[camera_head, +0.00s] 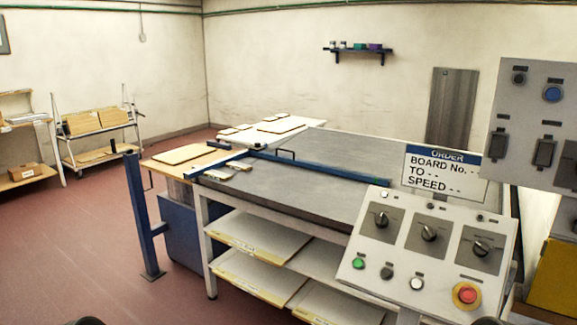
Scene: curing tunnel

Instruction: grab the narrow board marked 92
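I cannot read the number 92 on any board from here. Two small narrow pieces (217,174) lie at the left end of the grey table (300,190), by the blue rail (320,174). A flat tan board (184,154) lies on the wooden table left of it. Several small light boards and a larger board (281,125) lie on the pale table behind. Wide pale boards (262,235) with yellow front edges fill the shelves under the grey table. Neither gripper is in view; only dark rounded parts, probably mine, show at the bottom edge.
A control panel (430,250) with knobs and buttons stands at the front right, below an order sign (444,170) with blank values. A blue post (143,215) stands on the open red floor at left. A cart (100,130) with brown boxes stands by the back wall.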

